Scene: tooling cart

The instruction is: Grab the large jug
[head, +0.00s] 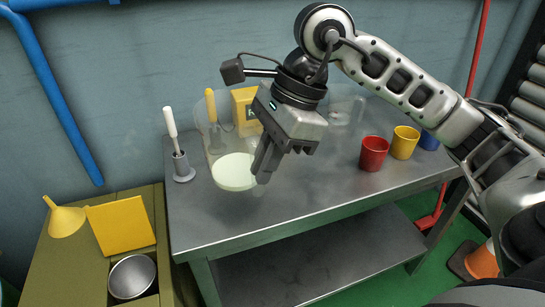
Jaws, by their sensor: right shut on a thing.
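The large jug (234,172) looks clear, with a pale whitish-green disc low in it. It is at the left part of the grey metal cart top, and its see-through walls are hard to make out. My right gripper (264,168) reaches down from the upper right and is shut on the jug at its right side. The fingers hide the exact place of contact. I cannot tell whether the jug's base touches the cart top. My left gripper is not in view.
A white-handled brush in a grey holder (182,166) stands left of the jug. A yellow box (245,108) is behind. Red (373,153), yellow (404,142) and blue (429,140) cups stand right. Another clear vessel (345,112) is at the back. The cart's front middle is clear.

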